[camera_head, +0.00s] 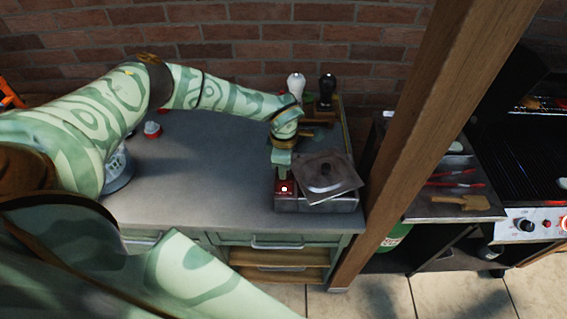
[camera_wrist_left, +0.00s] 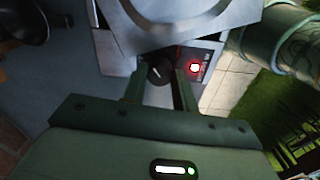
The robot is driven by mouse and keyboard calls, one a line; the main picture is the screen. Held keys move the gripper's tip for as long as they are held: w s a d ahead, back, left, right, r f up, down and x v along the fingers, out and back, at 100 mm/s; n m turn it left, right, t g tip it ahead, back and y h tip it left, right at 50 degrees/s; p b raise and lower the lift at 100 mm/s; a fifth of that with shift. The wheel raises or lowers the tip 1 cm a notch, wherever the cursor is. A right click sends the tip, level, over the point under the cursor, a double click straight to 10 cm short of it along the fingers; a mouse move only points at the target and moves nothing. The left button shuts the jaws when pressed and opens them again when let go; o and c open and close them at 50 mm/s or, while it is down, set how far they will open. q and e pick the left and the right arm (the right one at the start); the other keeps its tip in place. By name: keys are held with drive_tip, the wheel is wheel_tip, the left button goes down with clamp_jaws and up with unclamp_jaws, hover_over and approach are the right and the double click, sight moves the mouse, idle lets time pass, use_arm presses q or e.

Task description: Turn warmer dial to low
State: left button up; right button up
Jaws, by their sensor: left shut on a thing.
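The warmer (camera_head: 317,204) is a metal box at the right end of the grey counter, with a square grey lid (camera_head: 335,174) on top that sits askew. Its red-lit control panel (camera_head: 285,188) is at the front left. In the left wrist view, the dark round dial (camera_wrist_left: 159,73) sits beside a glowing red light (camera_wrist_left: 194,68). My left gripper (camera_wrist_left: 158,82) has its fingers on both sides of the dial and is shut on it. In the head view, my left gripper (camera_head: 283,175) comes down over the panel and hides the dial. The dial's setting is not readable. My right gripper is not in view.
A white mill (camera_head: 296,86) and a black mill (camera_head: 326,90) stand behind the warmer. A wooden post (camera_head: 426,130) rises right of it, with a grill (camera_head: 530,150) beyond. A red and white item (camera_head: 152,130) sits left. The middle of the counter (camera_head: 205,165) is clear.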

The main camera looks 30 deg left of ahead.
use_arm(q)
drive_tip(key=shift+w+r+m, duration=0.1)
drive_tip(key=shift+m, duration=0.7)
drive_tip(key=o, duration=1)
drive_tip(key=shift+d, duration=0.1)
drive_tip(key=shift+c, duration=0.2)
wheel_tip(320, 180, up, 16)
drive_tip(key=shift+r, duration=0.15)
